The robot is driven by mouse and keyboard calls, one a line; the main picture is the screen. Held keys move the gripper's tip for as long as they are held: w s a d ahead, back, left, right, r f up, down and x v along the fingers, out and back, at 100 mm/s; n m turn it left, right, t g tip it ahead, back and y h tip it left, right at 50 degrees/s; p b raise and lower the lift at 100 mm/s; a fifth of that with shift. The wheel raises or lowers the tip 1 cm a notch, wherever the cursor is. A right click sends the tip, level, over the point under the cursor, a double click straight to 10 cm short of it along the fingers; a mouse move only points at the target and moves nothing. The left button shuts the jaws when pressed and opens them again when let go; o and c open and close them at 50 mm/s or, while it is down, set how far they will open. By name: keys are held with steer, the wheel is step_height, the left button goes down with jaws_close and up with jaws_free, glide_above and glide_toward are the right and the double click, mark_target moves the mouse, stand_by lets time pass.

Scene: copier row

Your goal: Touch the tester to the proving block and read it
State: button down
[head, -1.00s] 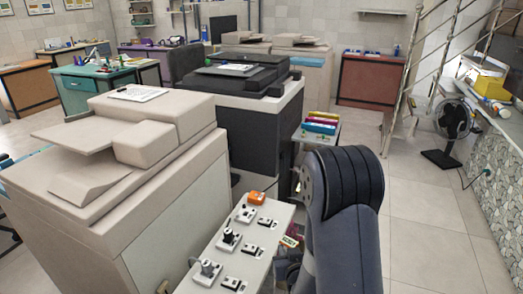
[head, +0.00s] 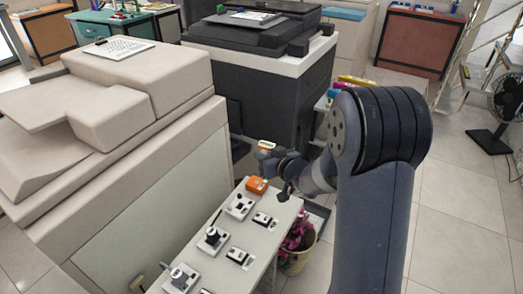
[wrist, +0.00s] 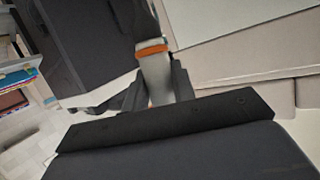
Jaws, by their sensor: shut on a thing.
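The orange proving block (head: 256,185) sits at the far end of a narrow white bench. My gripper (head: 277,153) is above and slightly to the right of it in the head view. It is shut on the tester (head: 266,145), a pale piece with an orange band. A gap shows between the tester and the block in the head view. In the wrist view the tester (wrist: 154,68) stands out from between the fingers of my gripper (wrist: 155,95). The tester's reading cannot be made out. The block is not distinguishable in the wrist view.
The narrow bench (head: 262,232) carries several white switch and socket units. A beige copier (head: 140,110) stands close on the left and a dark copier (head: 265,75) behind. A potted plant (head: 297,245) stands right of the bench. Tiled floor (head: 450,210) is free to the right.

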steer(key=shift+w+a+r+n+y+b, duration=0.2)
steer(key=shift+w+a+r+y, duration=0.1)
steer(key=shift+w+r, duration=0.2)
steer(key=shift+w+a+r+n+y+b, duration=0.2)
steer(key=shift+w+a+r+y, duration=0.1)
steer(key=shift+w+r, duration=0.2)
steer(key=shift+p, duration=0.3)
steer(key=shift+f+b, duration=2.4)
steer(key=shift+f, duration=0.95)
steer(key=shift+f, duration=0.15)
step_height(320, 180, up, 6)
steer(key=p, duration=0.5)
steer(key=shift+p, duration=0.3)
